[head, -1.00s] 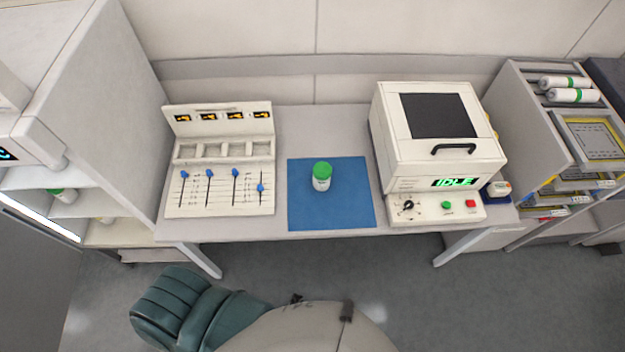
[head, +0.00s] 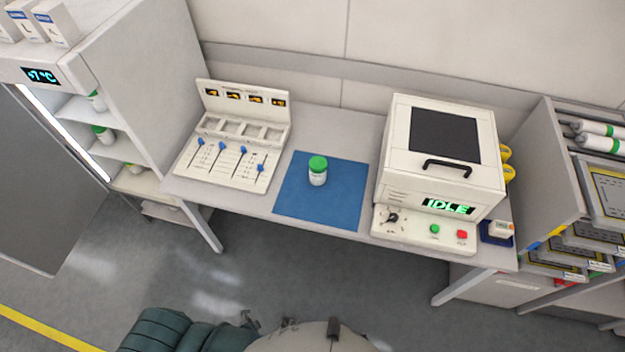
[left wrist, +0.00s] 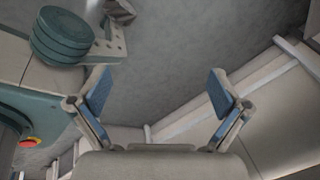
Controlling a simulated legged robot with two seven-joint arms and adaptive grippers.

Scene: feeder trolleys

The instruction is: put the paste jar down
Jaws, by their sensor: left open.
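The paste jar (head: 318,172) is white with a green lid. It stands upright on the blue mat (head: 290,208) in the middle of the bench, with no gripper near it in the head view. My left gripper (left wrist: 158,90) shows in the left wrist view, open and empty, with its two blue-padded fingers wide apart over grey floor. The jar is not in the left wrist view. My right gripper is in neither view.
A panel with blue sliders (head: 232,150) stands left of the mat. A white machine reading IDLE (head: 440,170) stands right of it. A shelf unit (head: 150,80) with several jars is at the left, a rack (head: 550,160) at the right. Open floor lies in front.

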